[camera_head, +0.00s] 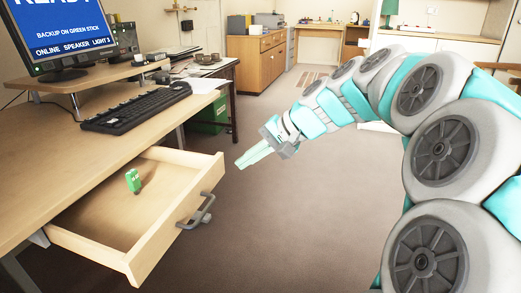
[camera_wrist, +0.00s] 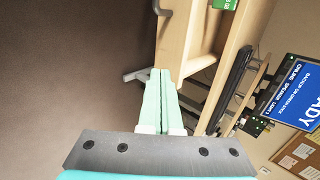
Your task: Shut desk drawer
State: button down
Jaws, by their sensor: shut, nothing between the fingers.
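The desk drawer (camera_head: 110,215) is pulled out from under the desk top (camera_head: 45,160), with its inside open to view. A small green stick (camera_head: 133,180) is in the drawer. The grey drawer handle (camera_head: 196,211) is on its front panel. My gripper (camera_head: 240,164) is shut and empty, in the air to the right of the drawer front and apart from it.
A monitor (camera_head: 62,35) and a black keyboard (camera_head: 137,107) are on the desk. Behind it are a side table with papers (camera_head: 203,84) and a green box (camera_head: 208,115). Wooden cabinets (camera_head: 257,60) stand at the back. The floor (camera_head: 290,210) right of the drawer is clear.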

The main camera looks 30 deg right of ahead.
aim_at(214, 168)
jog(key=w+a, duration=0.1)
jog(key=w, duration=0.1)
jog(key=w+a+f, duration=0.1)
jog(key=a, duration=0.1)
jog(key=shift+w+f, duration=0.2)
jog(key=shift+w, duration=0.15)
jog(key=shift+w+a, duration=0.25)
jog(key=shift+w, duration=0.05)
jog(key=w+a+p, duration=0.1)
jog(key=w+a, duration=0.2)
jog(key=w, duration=0.1)
jog(key=w+a+p, duration=0.2)
jog(key=w+a, duration=0.2)
jog(key=w, duration=0.1)
jog(key=w+a+p, duration=0.2)
jog(key=w+a, duration=0.2)
jog(key=shift+w, duration=0.4)
jog(key=shift+d, duration=0.1)
